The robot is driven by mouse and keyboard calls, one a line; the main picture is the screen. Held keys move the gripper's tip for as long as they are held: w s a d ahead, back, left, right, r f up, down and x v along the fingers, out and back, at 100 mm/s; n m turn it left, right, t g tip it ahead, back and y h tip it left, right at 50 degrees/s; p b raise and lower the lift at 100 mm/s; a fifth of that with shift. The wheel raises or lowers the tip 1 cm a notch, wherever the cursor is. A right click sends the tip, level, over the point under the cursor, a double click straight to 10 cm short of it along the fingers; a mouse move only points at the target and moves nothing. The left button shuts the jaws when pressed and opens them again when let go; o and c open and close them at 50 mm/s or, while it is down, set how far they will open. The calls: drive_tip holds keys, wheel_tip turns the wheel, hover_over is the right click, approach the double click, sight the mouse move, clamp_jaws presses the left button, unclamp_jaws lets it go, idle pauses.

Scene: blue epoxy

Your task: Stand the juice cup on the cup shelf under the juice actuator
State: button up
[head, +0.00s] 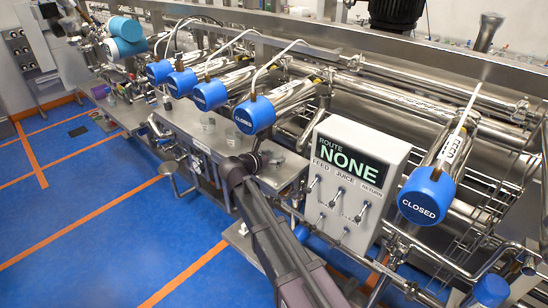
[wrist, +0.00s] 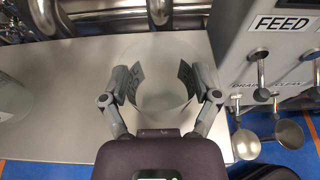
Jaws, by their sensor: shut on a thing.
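My gripper (wrist: 160,82) is shut on a clear, see-through cup (wrist: 163,100), one grey finger pad on each side of it. The cup appears upright over the steel shelf (wrist: 75,110); I cannot tell whether its base touches. In the head view my gripper (head: 262,158) is at the shelf (head: 285,172), left of the route panel, and mostly hides the held cup. Blue round actuators marked CLOSED (head: 254,114) stick out above the shelf. I cannot read which one is for juice.
The route panel (head: 350,185) reads NONE and has several small levers, close to the right of my gripper. Another clear cup (wrist: 10,100) stands on the shelf to the left. Pipes run behind. Blue floor (head: 110,210) is open at the left.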

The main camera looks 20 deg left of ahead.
drive_tip(key=shift+f, duration=0.15)
drive_tip(key=o, duration=0.9)
drive_tip(key=shift+r, duration=0.2)
drive_tip(key=shift+s+a+r, duration=0.1)
drive_tip(key=shift+s, duration=0.15)
drive_tip(key=s+a, duration=0.1)
drive_tip(key=s, duration=0.3)
drive_tip(key=s+a, duration=0.2)
drive_tip(key=s, duration=0.3)
drive_tip(key=s+a, duration=0.2)
drive_tip(key=s, duration=0.2)
drive_tip(key=shift+s+a+r+p, duration=0.15)
drive_tip(key=shift+a+r+p, duration=0.15)
drive_tip(key=shift+p, duration=0.1)
